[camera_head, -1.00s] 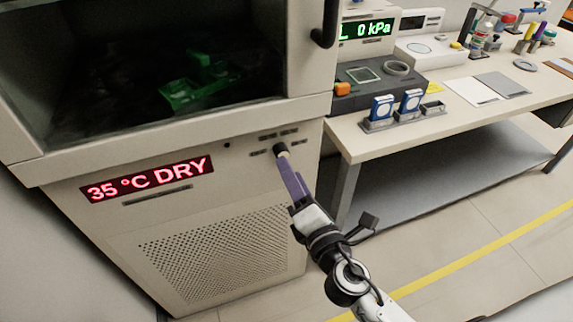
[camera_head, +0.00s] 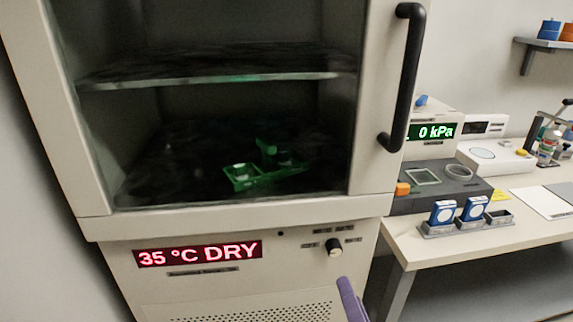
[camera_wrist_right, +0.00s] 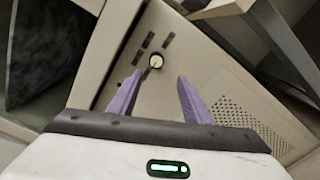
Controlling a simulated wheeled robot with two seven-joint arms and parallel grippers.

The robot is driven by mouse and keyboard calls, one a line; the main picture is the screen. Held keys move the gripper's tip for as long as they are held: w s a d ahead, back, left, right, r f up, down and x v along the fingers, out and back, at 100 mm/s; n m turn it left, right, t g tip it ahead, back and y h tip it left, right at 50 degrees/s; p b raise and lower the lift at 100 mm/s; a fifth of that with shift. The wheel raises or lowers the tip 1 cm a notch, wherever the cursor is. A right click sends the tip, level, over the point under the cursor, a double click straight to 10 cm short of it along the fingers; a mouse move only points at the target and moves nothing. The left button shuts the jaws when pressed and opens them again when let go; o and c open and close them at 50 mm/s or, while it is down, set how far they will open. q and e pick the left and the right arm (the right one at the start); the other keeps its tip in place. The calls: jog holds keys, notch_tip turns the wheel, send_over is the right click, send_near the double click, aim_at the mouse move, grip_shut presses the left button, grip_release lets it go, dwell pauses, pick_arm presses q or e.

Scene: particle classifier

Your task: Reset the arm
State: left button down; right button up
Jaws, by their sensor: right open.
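My right gripper (camera_head: 350,298) shows at the bottom of the head view, with one purple finger visible below and right of the oven's knob. In the right wrist view my right gripper (camera_wrist_right: 158,98) has its two purple fingers spread apart with nothing between them. The black knob (camera_head: 333,246) with a pale mark sits on the oven's front panel. In the right wrist view the knob (camera_wrist_right: 156,61) lies beyond the fingertips, apart from them. My left gripper is in neither view.
The oven (camera_head: 240,228) has a closed glass door with a black handle (camera_head: 402,80) and a red "35 °C DRY" display (camera_head: 198,254). A green tray (camera_head: 262,178) is inside. A bench (camera_head: 440,245) with instruments and blue-white boxes stands at right.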

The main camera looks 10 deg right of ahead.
jog(key=s+f+m+g+y, duration=0.1)
jog(key=s+f+m+g, duration=0.3)
jog(key=s+f+m, duration=0.3)
jog(key=s+f+m+g+y, duration=0.1)
jog(key=s+f+m+g, duration=0.4)
jog(key=f+m, duration=0.9)
jog(key=s+f, duration=0.2)
jog(key=s, duration=0.1)
jog(key=shift+s+a+f, duration=0.15)
jog(key=shift+s+f, duration=0.05)
